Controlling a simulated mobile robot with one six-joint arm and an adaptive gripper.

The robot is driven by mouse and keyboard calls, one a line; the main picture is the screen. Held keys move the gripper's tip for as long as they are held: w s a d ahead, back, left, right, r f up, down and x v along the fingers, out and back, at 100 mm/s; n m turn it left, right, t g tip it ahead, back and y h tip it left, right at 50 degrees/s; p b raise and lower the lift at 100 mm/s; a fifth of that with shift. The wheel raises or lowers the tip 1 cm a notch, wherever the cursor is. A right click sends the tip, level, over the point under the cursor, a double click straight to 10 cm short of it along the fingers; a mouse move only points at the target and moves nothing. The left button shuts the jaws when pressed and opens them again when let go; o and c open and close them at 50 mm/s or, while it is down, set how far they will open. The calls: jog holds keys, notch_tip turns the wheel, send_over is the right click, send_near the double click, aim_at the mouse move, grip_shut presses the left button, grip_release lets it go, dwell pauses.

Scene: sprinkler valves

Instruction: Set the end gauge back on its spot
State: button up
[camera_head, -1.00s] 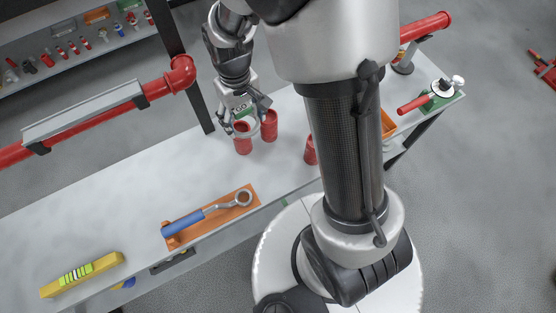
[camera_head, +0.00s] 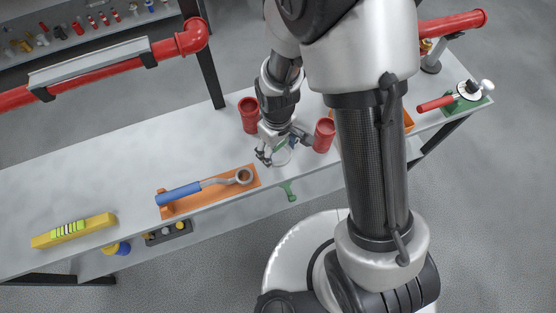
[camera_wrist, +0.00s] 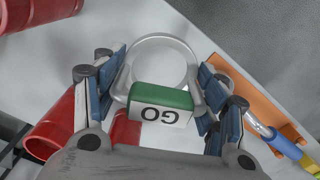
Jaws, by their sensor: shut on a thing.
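The end gauge, a pale metal ring with a green-and-white block marked GO, shows in the wrist view (camera_wrist: 162,97). My gripper (camera_wrist: 160,95) is shut on it, with fingers on both sides and the ring pointing away from the palm. In the head view my gripper (camera_head: 276,155) points down near the front edge of the bench (camera_head: 120,158), and the gauge's ring (camera_head: 281,157) shows faintly under it. I cannot tell whether the ring touches the bench. A green hook-like bracket (camera_head: 288,190) sticks out at the front edge, just in front of the gauge.
Red cylinders stand left (camera_head: 249,116) and right (camera_head: 325,134) of my gripper. An orange tray (camera_head: 170,207) with a blue-handled wrench (camera_head: 205,186) lies close on the left. A yellow level (camera_head: 73,231) is further left. A red pipe (camera_head: 100,68) runs behind.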

jog(key=shift+f+b, duration=0.9)
jog(key=shift+f, duration=2.2)
jog(key=shift+f, duration=0.2)
jog(key=o, duration=1.2)
jog(key=shift+r, duration=0.1)
notch_tip(320, 180, up, 13)
jog(key=p, duration=0.4)
jog(key=shift+d+f+p, duration=0.1)
jog(key=shift+f+p, duration=0.1)
jog(key=shift+p, duration=0.1)
notch_tip(320, 180, up, 8)
jog(key=m+t, duration=0.1)
jog(key=m, duration=0.1)
send_over(278, 159)
jog(key=s+d, duration=0.2)
jog(key=s+d+r+m+t, duration=0.1)
jog(key=s+d+r+m, duration=0.15)
jog(key=r, duration=0.35)
jog(key=s+d+r+m+t, duration=0.1)
jog(key=s+d+r, duration=0.2)
jog(key=r, duration=0.4)
jog(key=s+d+r+m+t, duration=0.1)
jog(key=s+d+r+m, duration=0.1)
jog(key=s, duration=0.5)
notch_tip(278, 159, up, 2)
jog(key=shift+s+d+r+t, duration=0.2)
jog(key=shift+s+d+t, duration=0.1)
jog(key=shift+d, duration=0.3)
